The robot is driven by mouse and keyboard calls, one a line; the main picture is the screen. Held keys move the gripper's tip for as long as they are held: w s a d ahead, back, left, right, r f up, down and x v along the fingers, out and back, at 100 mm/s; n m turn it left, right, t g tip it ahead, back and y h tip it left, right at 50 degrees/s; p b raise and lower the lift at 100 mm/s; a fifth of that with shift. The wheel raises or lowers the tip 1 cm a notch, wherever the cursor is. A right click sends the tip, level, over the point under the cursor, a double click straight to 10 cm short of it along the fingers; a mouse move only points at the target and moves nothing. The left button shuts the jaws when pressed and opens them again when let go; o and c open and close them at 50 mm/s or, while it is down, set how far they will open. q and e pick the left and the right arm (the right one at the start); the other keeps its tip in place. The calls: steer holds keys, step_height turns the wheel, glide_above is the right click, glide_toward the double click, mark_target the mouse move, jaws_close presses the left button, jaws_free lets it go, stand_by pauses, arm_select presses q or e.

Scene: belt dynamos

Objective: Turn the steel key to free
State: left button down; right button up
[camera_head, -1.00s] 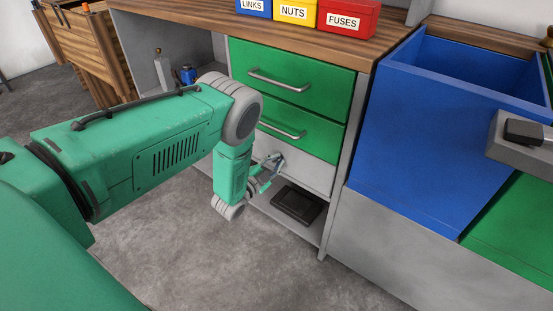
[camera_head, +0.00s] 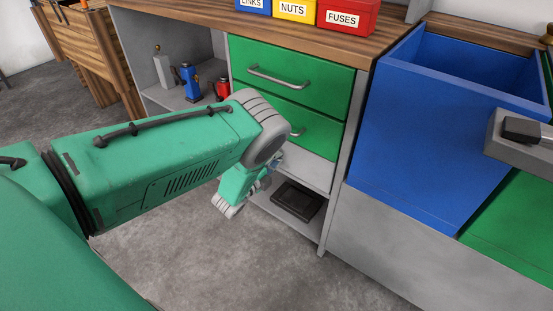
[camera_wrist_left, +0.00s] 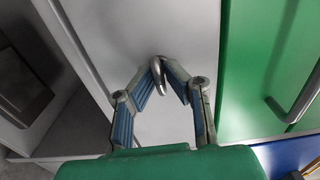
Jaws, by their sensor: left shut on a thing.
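The steel key (camera_wrist_left: 158,78) shows in the left wrist view as a curved, shiny metal piece on a plain grey front (camera_wrist_left: 185,35). My left gripper (camera_wrist_left: 162,66) is shut on it, with a fingertip on each side. In the head view my left gripper (camera_head: 267,180) is at the grey panel (camera_head: 309,169) below the two green drawers, mostly hidden by my own wrist. The key is hidden in that view. My right gripper is not in view.
Green drawers (camera_head: 290,86) with bar handles sit above the grey panel. A black flat box (camera_head: 297,202) lies on the low shelf. Blue (camera_head: 190,84) and red (camera_head: 223,89) cans stand in the left bay. A blue bin (camera_head: 430,150) stands at right.

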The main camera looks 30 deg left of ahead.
arm_select(q)
steer(key=shift+s+f, duration=0.2)
steer(key=shift+f, duration=0.15)
steer(key=c, duration=1.6)
jaws_free()
steer(key=shift+c, duration=0.2)
steer(key=shift+w+r, duration=0.1)
steer(key=s, duration=1.2)
steer(key=shift+a, duration=0.45)
